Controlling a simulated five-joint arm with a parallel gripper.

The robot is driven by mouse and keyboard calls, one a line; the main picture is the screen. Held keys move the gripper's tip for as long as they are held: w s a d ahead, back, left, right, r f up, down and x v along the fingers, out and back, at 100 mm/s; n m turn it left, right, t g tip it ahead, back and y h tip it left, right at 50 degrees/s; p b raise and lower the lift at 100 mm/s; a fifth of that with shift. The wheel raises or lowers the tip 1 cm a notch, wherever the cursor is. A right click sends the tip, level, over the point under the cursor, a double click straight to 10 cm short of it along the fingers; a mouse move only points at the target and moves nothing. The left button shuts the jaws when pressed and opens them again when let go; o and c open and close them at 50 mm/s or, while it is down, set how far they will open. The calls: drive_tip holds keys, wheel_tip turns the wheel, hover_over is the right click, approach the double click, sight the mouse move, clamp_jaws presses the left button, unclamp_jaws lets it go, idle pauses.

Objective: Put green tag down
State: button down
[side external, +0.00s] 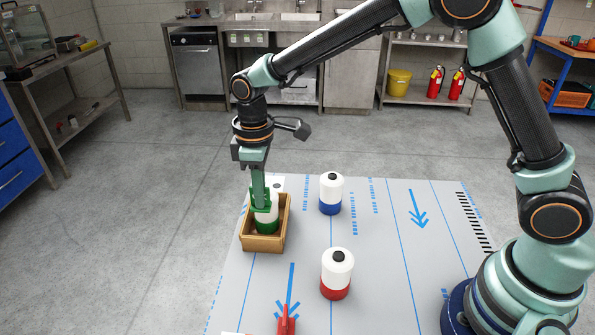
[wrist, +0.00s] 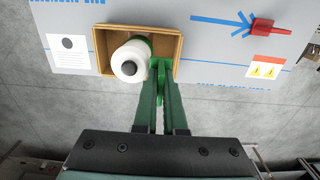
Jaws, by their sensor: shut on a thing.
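My gripper (side external: 259,190) points down at the wooden box and is shut on the green tag (side external: 264,212). In the wrist view the green tag (wrist: 161,78) sits between the fingertips of my gripper (wrist: 160,92), at the box's near edge. The open wooden box (side external: 263,243) stands at the left end of the grey board. In it is a white bottle with a green band (side external: 267,226); its white top (wrist: 129,63) shows beside the tag in the wrist view. Whether the tag touches the bottle, I cannot tell.
A blue-banded bottle (side external: 331,193) and a red-banded bottle (side external: 337,273) stand upright on the grey board (side external: 385,260), right of the box. A red tag (side external: 286,321) lies at the front. The board between the bottles and my base is clear.

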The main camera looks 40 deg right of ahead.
drive_tip(key=shift+f, duration=0.25)
drive_tip(key=c, duration=1)
unclamp_jaws()
